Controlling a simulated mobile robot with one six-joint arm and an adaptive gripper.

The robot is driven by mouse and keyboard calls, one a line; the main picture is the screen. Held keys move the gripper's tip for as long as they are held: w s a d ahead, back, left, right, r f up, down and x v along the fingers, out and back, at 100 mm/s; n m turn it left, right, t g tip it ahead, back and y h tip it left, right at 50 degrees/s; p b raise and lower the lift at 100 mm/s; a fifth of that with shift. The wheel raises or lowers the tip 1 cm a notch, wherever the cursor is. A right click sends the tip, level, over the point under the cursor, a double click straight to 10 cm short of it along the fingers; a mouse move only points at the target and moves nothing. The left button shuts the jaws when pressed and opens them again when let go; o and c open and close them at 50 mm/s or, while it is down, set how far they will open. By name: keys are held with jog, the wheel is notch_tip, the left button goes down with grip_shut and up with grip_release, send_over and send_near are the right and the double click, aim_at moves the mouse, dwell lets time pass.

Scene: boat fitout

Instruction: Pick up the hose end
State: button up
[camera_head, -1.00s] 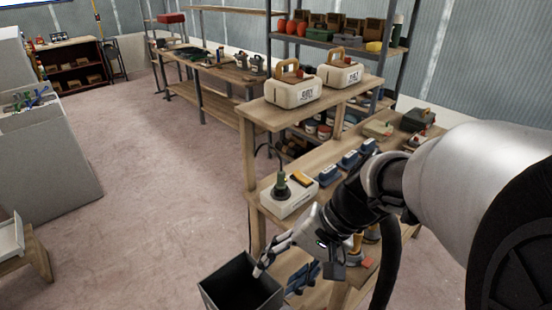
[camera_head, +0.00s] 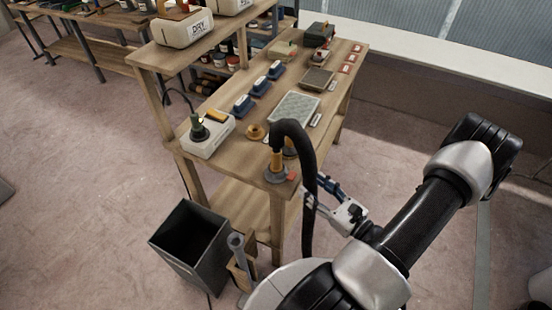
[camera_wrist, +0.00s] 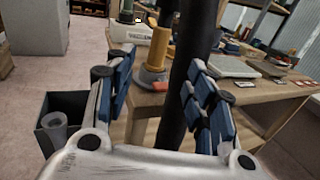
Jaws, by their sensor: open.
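The black hose (camera_head: 308,160) arches up over the near end of the workbench and hangs down beside it. Its brass-coloured end (camera_head: 277,160) points down at a grey round base on the bench corner; the brass part also shows in the wrist view (camera_wrist: 160,46). My gripper (camera_head: 318,190) is just right of the hanging hose, beside the bench corner. In the wrist view my gripper (camera_wrist: 160,75) has its blue-padded fingers spread, and the hose (camera_wrist: 176,95) crosses the gap close to the right finger. I cannot tell its depth. The brass end is beyond the fingertips.
The workbench (camera_head: 225,105) carries a white box with a black cable (camera_head: 208,134), blue blocks (camera_head: 260,86) and a grey tray (camera_head: 296,108). Floor at right is free.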

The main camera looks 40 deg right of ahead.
jog(key=b, duration=0.2)
send_near(280, 159)
jog(key=w, duration=0.5)
jog(key=shift+w+a+r, duration=0.1)
jog(key=shift+w+a, duration=0.1)
jog(key=shift+w, duration=0.05)
jog(key=shift+w+d+b, duration=0.15)
jog(key=shift+w+b, duration=0.55)
jog(key=shift+w, duration=2.35)
grip_shut()
